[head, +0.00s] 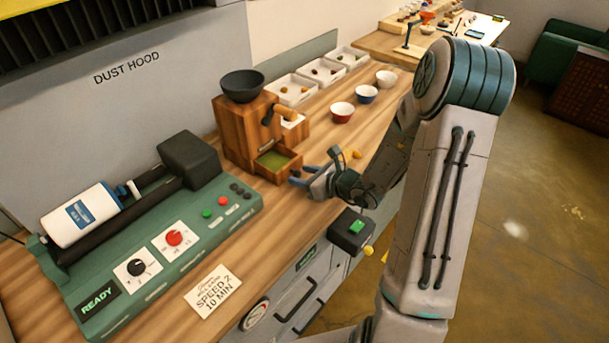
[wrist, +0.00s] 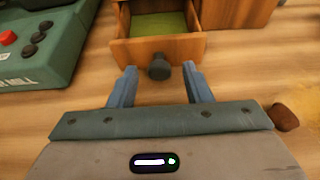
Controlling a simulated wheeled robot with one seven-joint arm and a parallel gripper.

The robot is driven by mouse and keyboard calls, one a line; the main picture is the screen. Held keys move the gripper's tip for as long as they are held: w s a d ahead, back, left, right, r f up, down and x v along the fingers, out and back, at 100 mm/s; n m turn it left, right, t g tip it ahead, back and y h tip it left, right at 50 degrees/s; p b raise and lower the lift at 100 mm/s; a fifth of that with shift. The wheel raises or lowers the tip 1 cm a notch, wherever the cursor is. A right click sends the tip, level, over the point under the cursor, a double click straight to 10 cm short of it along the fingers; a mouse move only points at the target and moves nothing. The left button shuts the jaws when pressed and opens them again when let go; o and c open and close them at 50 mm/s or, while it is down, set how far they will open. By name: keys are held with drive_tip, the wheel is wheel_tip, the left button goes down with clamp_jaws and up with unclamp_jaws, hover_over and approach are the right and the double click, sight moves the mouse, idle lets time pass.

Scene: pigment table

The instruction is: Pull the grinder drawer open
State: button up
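The wooden grinder (head: 245,130) stands on the table with a dark bowl (head: 242,84) on top. Its drawer (head: 277,164) sticks out at the front, and its green inside shows. In the wrist view the drawer (wrist: 158,48) is at the top middle, with a dark round knob (wrist: 159,67) on its front. In the head view my gripper (head: 304,179) is just in front of the drawer.
The green mill machine (head: 150,240) stands to the left, with a card (head: 213,291) before it. A dark box with a green button (head: 353,230) is at the table's front edge. A brown lump (wrist: 284,117) lies right of my gripper.

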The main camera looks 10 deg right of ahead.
drive_tip(key=v, duration=1.3)
drive_tip(key=shift+s+d+b, duration=0.3)
drive_tip(key=shift+b, duration=0.1)
drive_tip(key=shift+r, duration=0.15)
drive_tip(key=s+a+r+n+g, duration=0.4)
drive_tip(key=s+a+n+g, duration=0.6)
drive_tip(key=n, duration=0.6)
drive_tip(key=s+d+r+n+t+h, duration=0.2)
drive_tip(key=s+r+n+h, duration=0.3)
drive_tip(key=n+h, duration=0.3)
drive_tip(key=shift+s+d+r+n, duration=0.35)
drive_tip(key=shift+s+d+n, duration=0.15)
drive_tip(key=shift+n, duration=1.8)
